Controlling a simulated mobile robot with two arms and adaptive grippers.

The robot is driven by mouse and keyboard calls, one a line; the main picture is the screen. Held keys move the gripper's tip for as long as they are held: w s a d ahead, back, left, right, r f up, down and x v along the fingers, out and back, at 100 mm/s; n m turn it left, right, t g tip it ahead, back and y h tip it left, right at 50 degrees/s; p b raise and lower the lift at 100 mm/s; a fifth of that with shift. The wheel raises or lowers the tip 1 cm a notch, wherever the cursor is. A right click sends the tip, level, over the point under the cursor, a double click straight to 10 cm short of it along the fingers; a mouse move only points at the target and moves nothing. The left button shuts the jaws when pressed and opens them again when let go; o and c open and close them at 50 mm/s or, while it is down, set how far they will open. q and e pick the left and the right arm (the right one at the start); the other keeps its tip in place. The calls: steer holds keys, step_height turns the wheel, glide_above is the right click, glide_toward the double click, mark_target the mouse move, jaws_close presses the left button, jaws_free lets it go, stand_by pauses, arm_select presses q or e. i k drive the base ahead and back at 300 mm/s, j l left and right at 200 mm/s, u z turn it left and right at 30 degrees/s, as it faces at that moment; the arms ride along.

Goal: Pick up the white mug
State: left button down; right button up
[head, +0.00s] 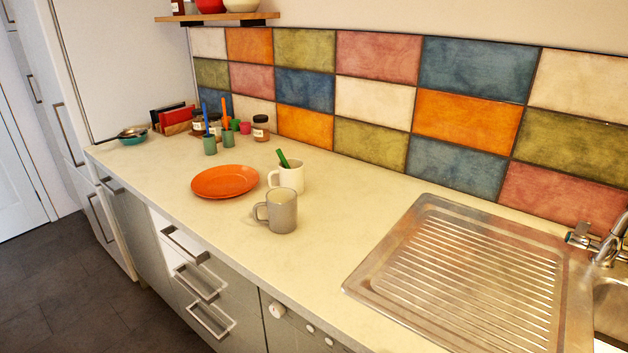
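The white mug (291,178) stands upright on the pale counter, with its handle to the left. A green utensil (283,158) sticks up out of it. A grey mug (281,212) stands upright just in front of it, also with its handle to the left, and slightly overlaps its lower part in the picture. Neither of my grippers is in the head view.
An orange plate (224,181) lies left of the mugs. Small green cups (210,145) with utensils, jars (261,129) and a teal bowl (132,138) stand farther back. A metal draining board (470,285) is at right. The counter (345,205) between is clear.

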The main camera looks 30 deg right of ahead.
mark_target(293, 178)
steer(key=i+j+z, duration=0.15)
steer(key=j+z, duration=0.2)
steer(key=i+j+z, duration=0.1)
steer(key=j+z, duration=0.25)
steer(key=i+j+z, duration=0.1)
steer(key=z, duration=0.25)
steer(key=k+j, duration=0.05)
steer(key=j, duration=0.05)
